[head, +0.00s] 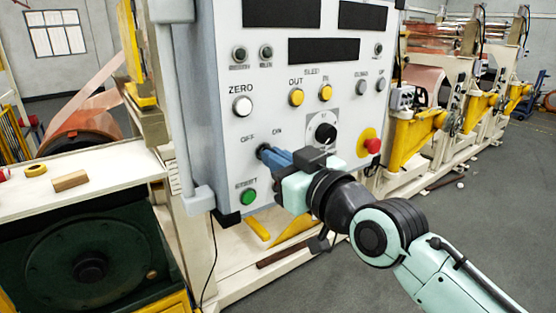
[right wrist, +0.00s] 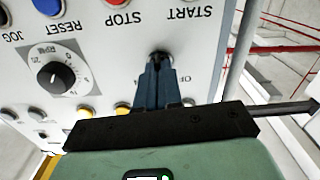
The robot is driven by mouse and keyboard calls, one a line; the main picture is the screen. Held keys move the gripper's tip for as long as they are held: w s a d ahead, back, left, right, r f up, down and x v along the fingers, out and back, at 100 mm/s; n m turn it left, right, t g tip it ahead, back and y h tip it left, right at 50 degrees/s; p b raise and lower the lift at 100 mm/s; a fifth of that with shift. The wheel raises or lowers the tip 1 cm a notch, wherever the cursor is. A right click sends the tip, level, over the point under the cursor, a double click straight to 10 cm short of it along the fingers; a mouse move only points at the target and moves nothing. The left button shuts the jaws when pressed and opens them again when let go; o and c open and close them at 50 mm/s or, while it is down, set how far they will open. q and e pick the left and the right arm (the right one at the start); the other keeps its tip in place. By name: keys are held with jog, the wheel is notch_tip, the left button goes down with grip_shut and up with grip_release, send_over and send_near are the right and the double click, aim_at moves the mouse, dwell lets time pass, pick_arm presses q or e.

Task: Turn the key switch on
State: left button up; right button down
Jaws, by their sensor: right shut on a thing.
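The key switch (head: 262,147) is on the grey-white control panel (head: 225,60), by the OFF and ON labels. Only a small dark part of it shows; in the right wrist view its dark top (right wrist: 161,56) shows at the fingertips. My right gripper (head: 267,154) reaches in from the lower right, and its blue fingers are closed together on the key switch. The fingers also show in the right wrist view (right wrist: 157,73), against the panel face. Which way the key points is hidden by the fingers. My left gripper is not in view.
Close by are a black dial (head: 325,132), a red emergency button (head: 373,146) on yellow, a green button (head: 248,197) below and a white ZERO button (head: 242,106) above. A pale bench (head: 110,146) with a wooden block (head: 70,181) stands left. Open floor lies right.

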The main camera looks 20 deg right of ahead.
jog(key=shift+m+p, duration=0.3)
jog(key=shift+m, duration=3.3)
jog(key=c, duration=1.3)
grip_release()
